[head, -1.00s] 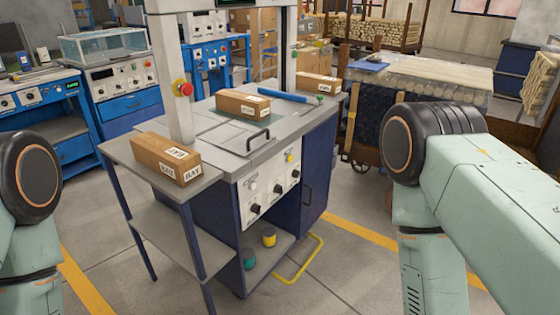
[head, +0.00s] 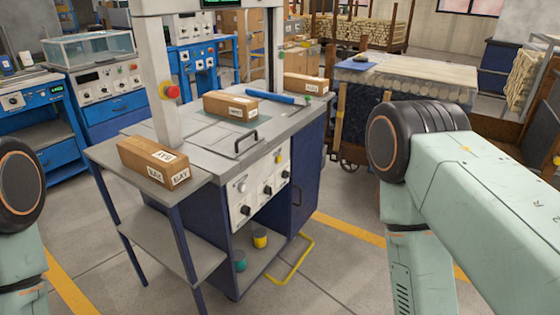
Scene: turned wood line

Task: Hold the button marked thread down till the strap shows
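The machine (head: 206,152) is a grey-topped table with a tall arch and a dark blue cabinet below. Its white control panel (head: 260,190) on the front has several dark knobs, a pale round button (head: 241,187) at upper left and a yellow one (head: 278,158) at upper right. The panel's lettering is too small to read, so I cannot tell which button is marked thread. A red button (head: 171,91) sits on the arch's left post. I see no strap. Only parts of my two arms show, at the left and right edges; both grippers are out of view.
Cardboard boxes lie on the side shelf (head: 110,151), the tabletop (head: 230,105) and its far end (head: 304,83). A yellow floor-level bar (head: 292,262) sticks out below the cabinet. A loaded cart (head: 350,125) stands behind on the right. The front floor is clear.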

